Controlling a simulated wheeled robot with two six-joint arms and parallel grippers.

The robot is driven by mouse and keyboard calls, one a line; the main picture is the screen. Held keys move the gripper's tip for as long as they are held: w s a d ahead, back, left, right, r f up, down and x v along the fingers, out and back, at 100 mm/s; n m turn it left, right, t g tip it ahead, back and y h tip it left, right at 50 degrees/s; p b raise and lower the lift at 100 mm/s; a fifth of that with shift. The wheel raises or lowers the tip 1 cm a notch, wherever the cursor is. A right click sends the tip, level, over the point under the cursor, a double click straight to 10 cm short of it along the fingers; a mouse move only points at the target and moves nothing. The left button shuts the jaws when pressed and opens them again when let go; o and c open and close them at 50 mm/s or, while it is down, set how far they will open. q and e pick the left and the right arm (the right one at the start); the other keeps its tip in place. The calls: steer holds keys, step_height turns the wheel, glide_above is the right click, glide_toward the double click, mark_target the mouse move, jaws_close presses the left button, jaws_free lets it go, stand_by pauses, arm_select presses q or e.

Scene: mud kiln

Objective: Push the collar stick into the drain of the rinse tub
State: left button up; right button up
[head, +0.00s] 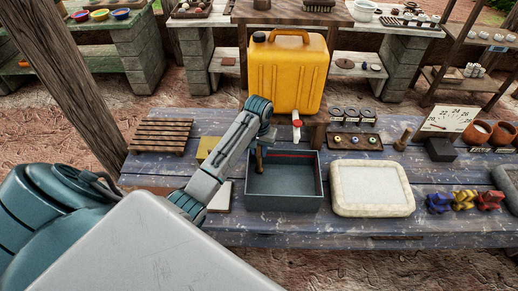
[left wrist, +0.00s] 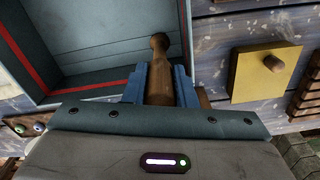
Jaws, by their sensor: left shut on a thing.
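The collar stick is a brown wooden peg with a rounded knob; in the left wrist view it (left wrist: 160,70) stands between my blue fingers. My left gripper (left wrist: 160,88) is shut on it. In the head view the stick (head: 259,160) shows small, pointing down at the left side of the rinse tub. My left gripper (head: 261,143) is above the tub's back left part there, partly hidden by my arm. The rinse tub (head: 285,203) is a dark grey open box with a red line inside; its wall also shows in the left wrist view (left wrist: 90,77). I cannot make out the drain. My right gripper is out of view.
A yellow jug (head: 287,75) with a red-handled tap stands behind the tub. A pale stone-rimmed tray (head: 371,210) is close on its right. A wooden slatted rack (head: 162,136) lies to the left. A yellow block with a knob (left wrist: 245,85) is beside the tub.

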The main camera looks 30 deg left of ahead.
arm_select(q)
steer(key=shift+f, duration=0.35)
steer(key=o, duration=1)
steer(key=shift+c, duration=0.2)
steer(key=shift+r, duration=0.1)
